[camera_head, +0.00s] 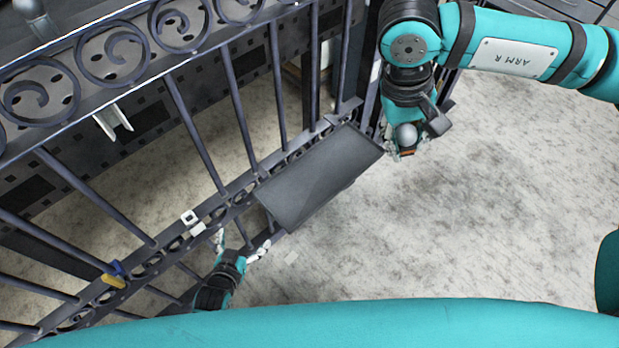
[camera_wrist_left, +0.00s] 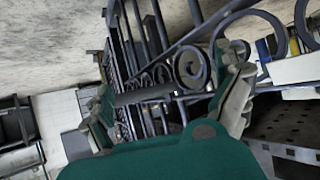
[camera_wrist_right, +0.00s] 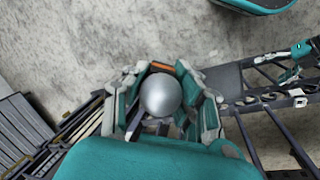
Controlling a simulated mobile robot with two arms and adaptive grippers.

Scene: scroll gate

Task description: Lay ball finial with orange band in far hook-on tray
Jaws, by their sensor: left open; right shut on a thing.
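The ball finial with the orange band is a silver-grey ball (camera_head: 405,136) held in my right gripper (camera_head: 406,150). In the right wrist view the ball (camera_wrist_right: 161,95) sits between the fingers of my right gripper (camera_wrist_right: 163,88), with a strip of orange band (camera_wrist_right: 162,67) beyond it. A dark grey flat tray (camera_head: 318,178) hangs on the gate's lower rail, left of and below the right gripper in the head view. The tray's surface looks bare. My left gripper (camera_head: 243,247) is open and empty near the tray's lower left corner, beside the gate bars.
The dark iron gate (camera_head: 195,135) with scrolls runs diagonally across the left. A white bracket (camera_head: 113,122) hangs from its upper rail. White clips (camera_head: 190,218) and a yellow-and-blue piece (camera_head: 113,277) sit on the lower rail. The floor (camera_head: 480,220) on the right is clear.

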